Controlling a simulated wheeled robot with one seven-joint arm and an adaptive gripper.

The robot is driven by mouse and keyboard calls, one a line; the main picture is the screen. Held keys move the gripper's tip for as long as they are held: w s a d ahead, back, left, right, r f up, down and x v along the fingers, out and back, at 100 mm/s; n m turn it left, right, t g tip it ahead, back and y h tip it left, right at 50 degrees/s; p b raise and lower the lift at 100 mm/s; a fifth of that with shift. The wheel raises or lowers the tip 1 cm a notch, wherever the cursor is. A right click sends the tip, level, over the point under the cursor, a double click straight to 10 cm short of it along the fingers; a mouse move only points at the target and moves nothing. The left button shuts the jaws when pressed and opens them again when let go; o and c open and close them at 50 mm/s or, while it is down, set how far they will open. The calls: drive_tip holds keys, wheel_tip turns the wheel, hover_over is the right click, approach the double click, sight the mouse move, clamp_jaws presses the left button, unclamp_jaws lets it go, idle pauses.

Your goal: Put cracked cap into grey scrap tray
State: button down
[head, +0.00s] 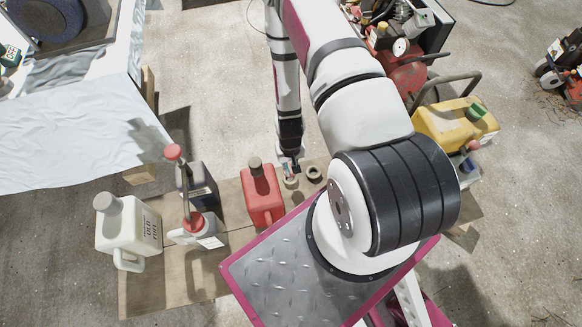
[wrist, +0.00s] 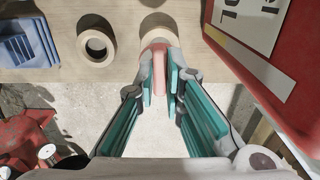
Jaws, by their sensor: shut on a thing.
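My gripper (wrist: 160,88) points at the edge of a plank, its two teal-padded fingers closed on a small pinkish-red and pale thing (wrist: 157,58), which I take to be the cracked cap. Its crack cannot be made out. In the head view my gripper (head: 290,167) is low over the plank, just right of a red can. The grey scrap tray cannot be made out in either view.
A dark-holed ring (wrist: 96,45) lies on the plank (head: 150,285); it also shows in the head view (head: 314,173). The red can (head: 262,196) stands close on the left. A white jug (head: 128,232) and yellow can (head: 455,124) stand further out. A blue slatted thing (wrist: 28,42) is nearby.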

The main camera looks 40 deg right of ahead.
idle(0.3)
drive_tip(key=s+d+r+p, duration=0.2)
drive_tip(key=s, duration=0.7)
drive_tip(key=s+d+r+p, duration=0.1)
drive_tip(key=s+d+p, duration=0.15)
drive_tip(key=s, duration=0.55)
drive_tip(key=s+d+r+p, duration=0.1)
drive_tip(key=s+r+p, duration=0.1)
drive_tip(key=s, duration=0.7)
wheel_tip(320, 180, down, 5)
drive_tip(key=b, duration=0.3)
drive_tip(key=shift+w+d+f, duration=0.1)
drive_tip(key=shift+f, duration=0.1)
drive_tip(key=shift+f+b, duration=0.3)
drive_tip(key=shift+f, duration=0.25)
wheel_tip(320, 180, down, 3)
drive_tip(key=shift+f+b, duration=0.2)
drive_tip(key=shift+b, duration=1)
drive_tip(key=shift+s+r, duration=0.1)
drive_tip(key=shift+s, duration=0.1)
